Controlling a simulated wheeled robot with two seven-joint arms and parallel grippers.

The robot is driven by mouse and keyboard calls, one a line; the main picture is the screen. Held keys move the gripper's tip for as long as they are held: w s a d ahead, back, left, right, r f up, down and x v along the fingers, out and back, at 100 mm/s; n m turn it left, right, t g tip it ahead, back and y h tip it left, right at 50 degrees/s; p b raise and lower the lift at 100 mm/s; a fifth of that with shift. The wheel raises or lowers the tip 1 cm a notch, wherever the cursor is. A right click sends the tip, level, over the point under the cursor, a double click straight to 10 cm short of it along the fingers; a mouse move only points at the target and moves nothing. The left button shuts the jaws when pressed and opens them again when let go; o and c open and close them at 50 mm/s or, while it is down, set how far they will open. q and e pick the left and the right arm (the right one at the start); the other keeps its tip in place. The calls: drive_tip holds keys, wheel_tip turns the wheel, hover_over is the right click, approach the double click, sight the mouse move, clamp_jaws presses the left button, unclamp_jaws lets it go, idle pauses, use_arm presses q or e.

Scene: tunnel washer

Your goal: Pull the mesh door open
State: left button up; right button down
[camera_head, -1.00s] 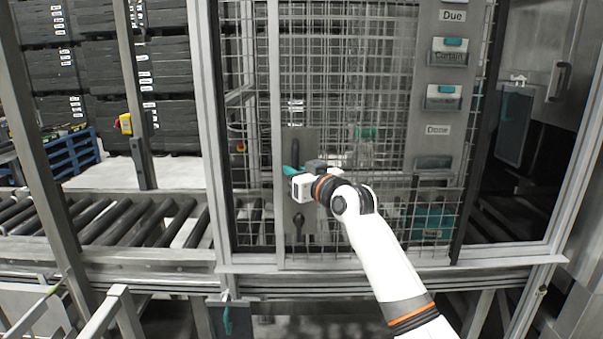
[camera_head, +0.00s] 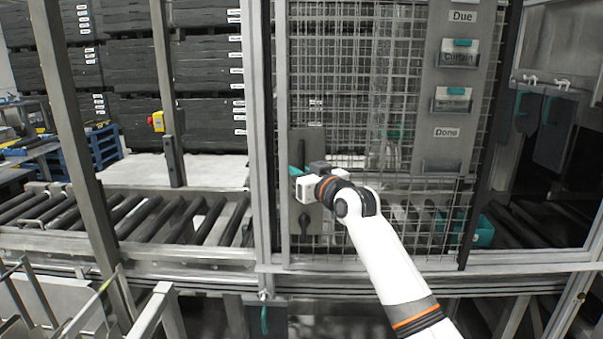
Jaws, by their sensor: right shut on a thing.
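The mesh door (camera_head: 345,70) is a grey wire grid in a metal frame, with a grey plate and a dark upright handle (camera_head: 301,150) at its left edge. My right gripper (camera_head: 306,181) reaches in from the lower right and is shut on the handle, hiding its middle part. The door's left edge stands close beside the upright post (camera_head: 262,130). Right of the door's dark right edge is an opening with a dark inside (camera_head: 530,190). My left gripper is not in view.
A roller conveyor (camera_head: 150,220) runs at the left, with dark stacked crates (camera_head: 205,75) behind it. A yellow box with a red button (camera_head: 157,121) is on a post. A teal bin (camera_head: 478,232) shows at the door's lower right. Metal rails cross the lower left.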

drive_tip(key=c, duration=1.7)
unclamp_jaws()
drive_tip(key=shift+a, duration=0.1)
drive_tip(key=shift+c, duration=0.2)
drive_tip(key=b+v, duration=0.3)
drive_tip(key=v, duration=0.9)
drive_tip(key=shift+b, duration=0.3)
